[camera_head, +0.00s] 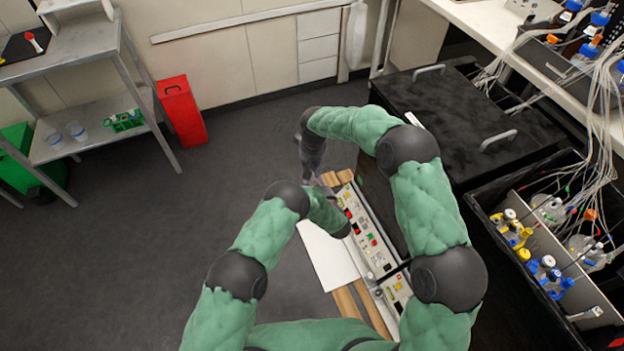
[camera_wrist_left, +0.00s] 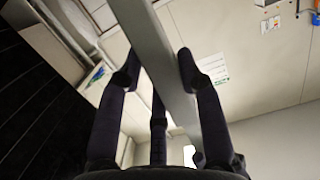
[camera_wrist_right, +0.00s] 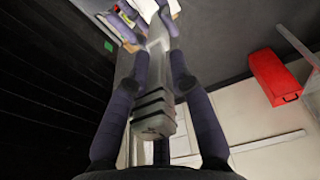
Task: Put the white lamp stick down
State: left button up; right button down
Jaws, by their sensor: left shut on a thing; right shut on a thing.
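The white lamp stick shows in the left wrist view (camera_wrist_left: 152,42) as a long pale bar crossing between the fingers of my left gripper (camera_wrist_left: 158,62), which is shut on it. In the right wrist view the stick (camera_wrist_right: 154,98) lies between the fingers of my right gripper (camera_wrist_right: 160,66), also shut on it. Its near end there has dark grooves. Fingers of my other gripper show at the top of that view, farther along the stick. In the head view my arms largely hide the stick, and my right gripper (camera_head: 316,172) reaches down near the middle.
Below my arms are a switch panel (camera_head: 368,235), wooden strips and a white board (camera_head: 324,258). Black cabinets (camera_head: 455,110) and bottle trays stand at the right. A red bin (camera_head: 182,112) and metal table (camera_head: 88,140) stand at the left.

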pick_arm(q)
jog(key=shift+s+a+f, duration=0.1)
jog(key=shift+s+f, duration=0.1)
jog(key=shift+f, duration=0.25)
pick_arm(e)
jog(key=shift+w+r, duration=0.2)
jog(key=shift+r, duration=0.45)
jog(key=r, duration=0.3)
jog(key=s+r, duration=0.1)
jog(key=r, duration=0.5)
jog(key=shift+s+d+r, duration=0.3)
jog(key=shift+s+r, duration=0.05)
jog(key=shift+s, duration=0.05)
pick_arm(q)
jog(key=shift+r, duration=0.15)
pick_arm(e)
jog(key=shift+s+r, duration=0.2)
jog(key=shift+r, duration=0.25)
pick_arm(q)
jog(key=shift+w+r, duration=0.1)
pick_arm(e)
jog(key=shift+d, duration=0.1)
